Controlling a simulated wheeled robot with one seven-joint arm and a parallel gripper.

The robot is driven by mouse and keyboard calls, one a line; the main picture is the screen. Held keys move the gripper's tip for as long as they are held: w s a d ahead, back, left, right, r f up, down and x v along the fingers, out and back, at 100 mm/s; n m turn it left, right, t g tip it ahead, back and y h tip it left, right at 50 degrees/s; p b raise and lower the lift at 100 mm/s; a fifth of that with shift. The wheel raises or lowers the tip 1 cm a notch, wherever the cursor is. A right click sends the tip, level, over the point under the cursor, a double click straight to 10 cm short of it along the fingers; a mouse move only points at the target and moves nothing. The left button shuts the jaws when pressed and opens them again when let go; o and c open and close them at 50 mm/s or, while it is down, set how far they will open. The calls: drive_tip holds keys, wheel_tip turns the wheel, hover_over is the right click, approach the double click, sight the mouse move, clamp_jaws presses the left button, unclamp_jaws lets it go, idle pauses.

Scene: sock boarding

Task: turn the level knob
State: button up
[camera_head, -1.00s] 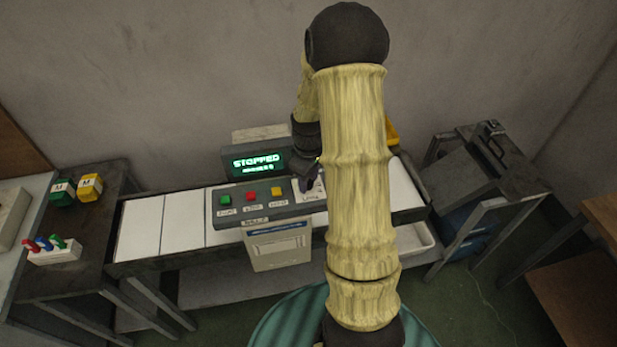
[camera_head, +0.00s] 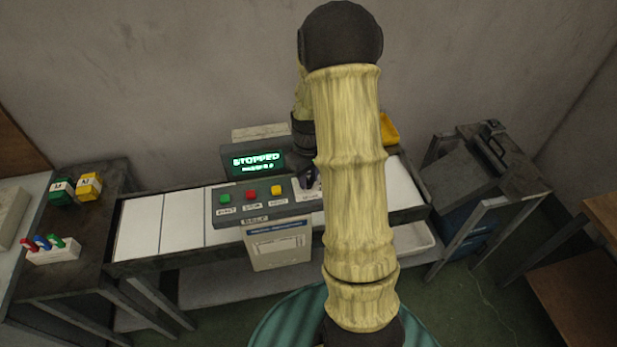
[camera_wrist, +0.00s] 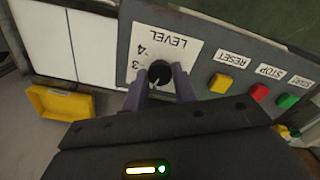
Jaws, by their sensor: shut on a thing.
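The level knob (camera_wrist: 160,72) is a round black dial on a white plate marked LEVEL, with the figures 3 and 4 readable in the wrist view. My gripper (camera_wrist: 160,84) has its two purple fingers on either side of the knob, shut on it. A small white mark shows on the knob's lower edge. In the head view my gripper (camera_head: 306,180) is at the right end of the control panel (camera_head: 232,213), partly hidden by my arm. The knob itself is hidden there.
Green, red and yellow buttons (camera_head: 250,195) sit left of the knob on the panel. The screen (camera_head: 258,162) behind reads STOPPED. White conveyor plates (camera_head: 183,222) extend left. A yellow tray (camera_wrist: 60,103) lies beside the machine in the wrist view.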

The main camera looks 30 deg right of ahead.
sight(308, 180)
drive_tip(key=m, duration=0.6)
drive_tip(key=shift+w+r, duration=0.1)
drive_tip(key=m, duration=0.6)
drive_tip(key=shift+m, duration=0.3)
drive_tip(key=o, duration=1)
wheel_tip(308, 180, up, 17)
drive_tip(key=b, duration=0.2)
drive_tip(key=shift+r, duration=0.2)
